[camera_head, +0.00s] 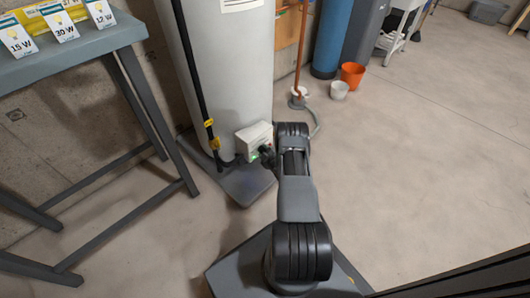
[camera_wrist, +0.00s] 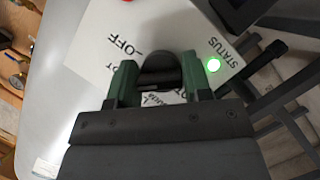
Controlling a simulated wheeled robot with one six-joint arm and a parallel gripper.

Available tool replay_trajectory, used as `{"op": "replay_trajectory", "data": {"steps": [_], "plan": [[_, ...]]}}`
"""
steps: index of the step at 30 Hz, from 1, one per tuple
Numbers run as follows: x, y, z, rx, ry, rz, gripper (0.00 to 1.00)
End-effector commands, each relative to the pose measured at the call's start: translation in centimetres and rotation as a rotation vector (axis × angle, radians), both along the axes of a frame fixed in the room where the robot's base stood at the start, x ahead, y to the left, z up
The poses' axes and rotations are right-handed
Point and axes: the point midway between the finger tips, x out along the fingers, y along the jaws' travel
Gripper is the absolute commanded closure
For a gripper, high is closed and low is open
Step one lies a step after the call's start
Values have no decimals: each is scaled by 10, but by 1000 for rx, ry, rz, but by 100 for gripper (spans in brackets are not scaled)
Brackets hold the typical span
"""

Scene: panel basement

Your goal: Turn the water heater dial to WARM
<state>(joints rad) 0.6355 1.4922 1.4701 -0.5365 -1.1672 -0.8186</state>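The water heater (camera_head: 225,70) is a tall light grey tank with a white control box (camera_head: 254,137) low on its front. In the wrist view the box's white panel (camera_wrist: 100,35) shows the words OFF and STATUS. Other lettering is partly covered by my gripper, and WARM is not readable. The dark round dial (camera_wrist: 166,66) sits between the green fingers of my gripper (camera_wrist: 161,78), which appear to be against its two sides. The dial's pointer is hidden. My gripper also shows at the box in the head view (camera_head: 266,155), where the dial is hidden.
A green status light (camera_wrist: 213,65) glows beside the dial. A black pipe (camera_head: 191,70) runs down the heater's left side. A grey table (camera_head: 75,50) with bulb boxes stands at left. Floor at right is clear.

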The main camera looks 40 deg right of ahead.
Motion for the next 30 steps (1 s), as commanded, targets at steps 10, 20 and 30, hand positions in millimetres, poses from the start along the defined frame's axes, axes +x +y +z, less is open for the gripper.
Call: {"op": "replay_trajectory", "data": {"steps": [10, 20, 30], "plan": [[0, 0, 0, -2, 0, 0, 80], [0, 0, -3, -118, -21, 0, 80], [0, 0, -4, -420, -76, 0, 80]]}}
